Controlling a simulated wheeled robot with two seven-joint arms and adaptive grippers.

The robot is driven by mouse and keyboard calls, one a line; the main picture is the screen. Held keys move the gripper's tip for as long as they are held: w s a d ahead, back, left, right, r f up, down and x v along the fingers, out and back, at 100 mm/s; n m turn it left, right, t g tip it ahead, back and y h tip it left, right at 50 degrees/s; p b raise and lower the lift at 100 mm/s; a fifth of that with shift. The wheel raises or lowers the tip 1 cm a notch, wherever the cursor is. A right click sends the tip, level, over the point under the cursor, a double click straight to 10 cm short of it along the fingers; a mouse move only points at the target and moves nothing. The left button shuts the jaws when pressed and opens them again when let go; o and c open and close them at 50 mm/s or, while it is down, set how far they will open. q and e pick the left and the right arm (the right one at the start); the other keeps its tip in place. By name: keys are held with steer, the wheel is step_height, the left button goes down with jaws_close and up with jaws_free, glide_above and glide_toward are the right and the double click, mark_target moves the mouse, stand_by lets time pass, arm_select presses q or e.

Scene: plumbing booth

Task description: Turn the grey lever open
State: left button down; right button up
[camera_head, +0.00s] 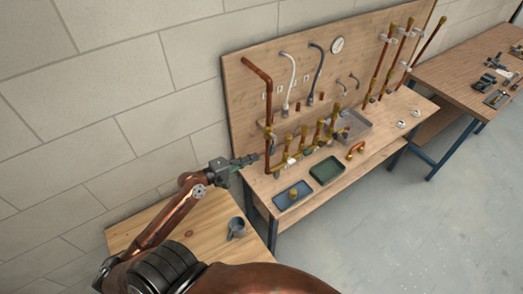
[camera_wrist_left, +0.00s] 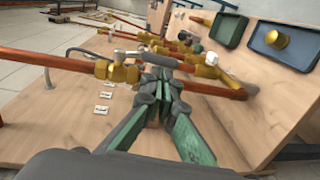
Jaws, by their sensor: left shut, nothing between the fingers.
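The grey lever (camera_wrist_left: 146,58) sits on a brass valve (camera_wrist_left: 118,72) in a copper pipe (camera_wrist_left: 50,60), in the left wrist view. My left gripper (camera_head: 256,158) is shut and empty just left of the pipe. In the left wrist view its green-and-dark fingers (camera_wrist_left: 160,85) reach the pipe beside the valve, close to the lever's free end. I cannot tell whether they touch it. My right gripper is not in view.
Several brass valves and copper pipes (camera_head: 304,135) stand along the bench. A blue tray (camera_head: 283,204) with a brass fitting and a green tray (camera_head: 326,170) lie in front. A grey mug (camera_head: 236,228) stands on the wooden table (camera_head: 205,240) below my left arm.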

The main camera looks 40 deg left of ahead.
mark_target(270, 151)
arm_select(q)
steer(key=p+x, duration=0.1)
steer(key=x, duration=0.4)
steer(key=shift+w+f, duration=0.1)
steer(key=shift+w, duration=0.2)
